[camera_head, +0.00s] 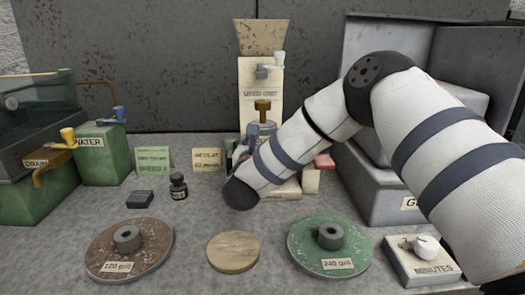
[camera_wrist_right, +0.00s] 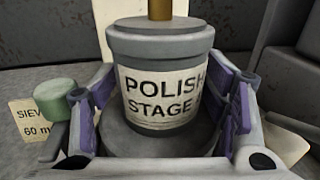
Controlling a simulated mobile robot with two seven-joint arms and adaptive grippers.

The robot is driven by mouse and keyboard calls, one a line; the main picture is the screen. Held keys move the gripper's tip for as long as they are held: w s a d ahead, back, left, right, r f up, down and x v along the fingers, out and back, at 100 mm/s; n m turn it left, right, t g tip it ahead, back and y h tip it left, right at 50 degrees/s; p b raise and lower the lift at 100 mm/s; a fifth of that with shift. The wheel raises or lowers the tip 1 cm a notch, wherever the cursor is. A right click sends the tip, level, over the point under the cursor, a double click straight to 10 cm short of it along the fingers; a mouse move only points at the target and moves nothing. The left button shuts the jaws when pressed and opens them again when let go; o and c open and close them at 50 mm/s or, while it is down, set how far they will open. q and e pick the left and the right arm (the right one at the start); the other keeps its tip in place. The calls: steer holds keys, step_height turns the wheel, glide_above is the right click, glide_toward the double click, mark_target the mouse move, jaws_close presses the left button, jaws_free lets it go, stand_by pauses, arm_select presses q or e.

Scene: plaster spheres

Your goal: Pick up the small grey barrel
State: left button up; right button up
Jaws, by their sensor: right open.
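My right gripper (camera_wrist_right: 163,115) is open, with a purple-padded finger on each side of the barrel. I cannot tell whether either finger touches it. In the head view the barrel (camera_head: 268,128) shows only its upper part below the brass top; my right arm hides the rest and most of the right gripper (camera_head: 246,143). My left gripper is not in view.
A green cylinder (camera_wrist_right: 57,99) and a sieve card (camera_wrist_right: 38,122) are left of the gripper.

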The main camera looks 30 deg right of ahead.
steer(key=shift+r, duration=0.1)
steer(key=c, duration=1.4)
